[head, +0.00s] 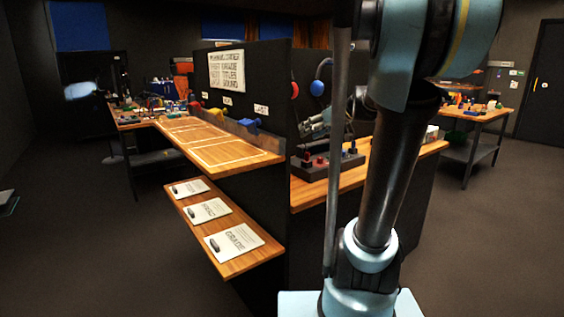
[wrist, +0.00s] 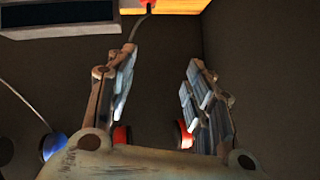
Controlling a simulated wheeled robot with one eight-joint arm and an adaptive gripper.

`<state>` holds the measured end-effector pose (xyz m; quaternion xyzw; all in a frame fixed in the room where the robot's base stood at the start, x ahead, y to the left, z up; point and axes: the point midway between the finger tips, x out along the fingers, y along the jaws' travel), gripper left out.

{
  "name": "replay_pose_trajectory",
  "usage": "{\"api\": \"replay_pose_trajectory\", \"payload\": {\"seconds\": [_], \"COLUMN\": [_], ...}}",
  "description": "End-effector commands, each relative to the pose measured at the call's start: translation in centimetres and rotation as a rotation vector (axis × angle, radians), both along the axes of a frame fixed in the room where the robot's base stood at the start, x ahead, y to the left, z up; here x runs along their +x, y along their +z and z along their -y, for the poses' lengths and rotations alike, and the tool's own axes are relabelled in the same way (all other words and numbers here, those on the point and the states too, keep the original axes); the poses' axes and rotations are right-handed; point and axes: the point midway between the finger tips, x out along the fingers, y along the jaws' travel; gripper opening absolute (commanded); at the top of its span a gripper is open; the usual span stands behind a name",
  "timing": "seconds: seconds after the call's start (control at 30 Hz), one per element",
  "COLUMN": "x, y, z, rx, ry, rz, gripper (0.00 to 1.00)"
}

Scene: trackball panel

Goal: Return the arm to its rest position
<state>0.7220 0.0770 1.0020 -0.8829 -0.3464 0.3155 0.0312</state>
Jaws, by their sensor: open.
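My arm (head: 395,165) rises through the right half of the head view and hides part of the scene. My gripper (wrist: 162,68) shows in the wrist view with its two fingers spread apart and nothing between them. Behind the fingers is a dark panel surface. In the head view a grey, gripper-like shape (head: 318,127) shows beside the arm, above the wooden counter; its fingers are too small to read there. A dark trackball panel (head: 318,170) with red and blue parts sits on the counter below it.
A dark partition (head: 268,75) stands between the wooden counters, with a blue headphone (head: 317,88) hung on it. A lower shelf (head: 262,260) holds three sheets. In the wrist view, red round parts (wrist: 122,135) and a blue one (wrist: 54,145) lie near the fingers.

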Motion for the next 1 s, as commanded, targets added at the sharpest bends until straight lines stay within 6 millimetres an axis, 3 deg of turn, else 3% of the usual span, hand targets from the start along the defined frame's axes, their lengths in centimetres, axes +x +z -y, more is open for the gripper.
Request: {"api": "replay_pose_trajectory", "payload": {"seconds": [0.03, 0.27, 0.6, 0.8, 1.0], "x": [-2.1, -10.9, -22.6, -27.1, -28.9], "y": [-1.5, -8.4, -18.2, -22.2, -23.8], "z": [-0.5, -0.6, 3.1, 6.1, 7.6], "rx": [-0.021, -0.143, -0.361, -0.47, -0.517], "ry": [-0.003, -0.07, -0.278, -0.421, -0.493], "rz": [-0.048, -0.28, -0.546, -0.625, -0.651], "gripper": [0.48, 0.48, 0.48, 0.48, 0.48]}}
